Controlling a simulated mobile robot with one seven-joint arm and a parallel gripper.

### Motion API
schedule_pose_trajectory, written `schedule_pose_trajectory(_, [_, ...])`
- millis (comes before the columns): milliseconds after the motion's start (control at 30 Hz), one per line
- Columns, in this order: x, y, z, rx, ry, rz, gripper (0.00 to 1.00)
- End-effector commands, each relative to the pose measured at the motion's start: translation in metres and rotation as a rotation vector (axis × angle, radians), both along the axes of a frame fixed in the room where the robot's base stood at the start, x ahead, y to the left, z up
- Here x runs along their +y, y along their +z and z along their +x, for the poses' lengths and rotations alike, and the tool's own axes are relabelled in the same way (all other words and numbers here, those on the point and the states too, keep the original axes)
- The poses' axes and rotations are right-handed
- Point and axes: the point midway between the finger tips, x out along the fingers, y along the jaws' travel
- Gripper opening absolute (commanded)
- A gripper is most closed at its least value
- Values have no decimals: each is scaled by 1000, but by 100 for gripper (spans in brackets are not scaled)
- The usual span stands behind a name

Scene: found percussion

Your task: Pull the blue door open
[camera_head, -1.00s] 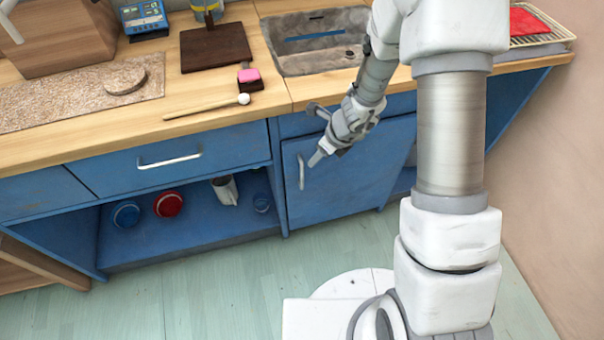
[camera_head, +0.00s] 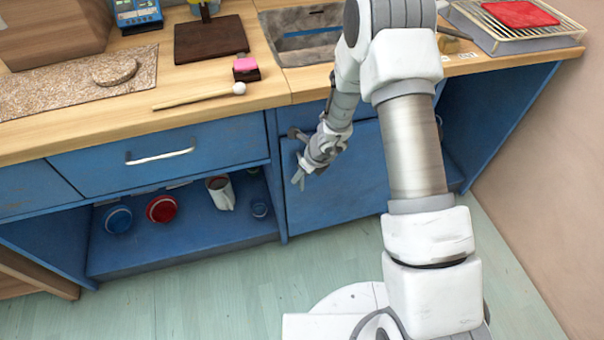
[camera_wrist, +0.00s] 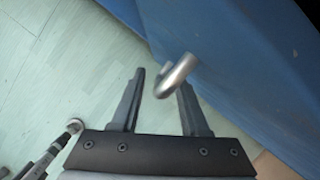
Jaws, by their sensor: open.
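The blue door (camera_head: 345,195) is the cabinet front below the sink, and it looks closed. Its face also fills the upper right of the wrist view (camera_wrist: 240,60). The metal door handle (camera_wrist: 177,76) shows there at the fingertips, its curved end between the two fingers and nearer the right one.
A drawer with a handle (camera_head: 160,157) is left of the door, above an open shelf with red (camera_head: 161,209) and blue (camera_head: 118,219) round items and a mug (camera_head: 221,192). A mallet (camera_head: 200,96) lies on the counter.

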Motion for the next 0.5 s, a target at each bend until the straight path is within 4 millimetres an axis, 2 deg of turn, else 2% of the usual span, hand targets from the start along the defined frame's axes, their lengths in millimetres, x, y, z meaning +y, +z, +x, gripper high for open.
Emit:
schedule_pose_trajectory(133, [0, 0, 0, 0, 0, 0, 45])
schedule_pose_trajectory(367, [0, 0, 0, 0, 0, 0, 3])
schedule_pose_trajectory(400, [0, 0, 0, 0, 0, 0, 0])
schedule_pose_trajectory(500, [0, 0, 0, 0, 0, 0, 0])
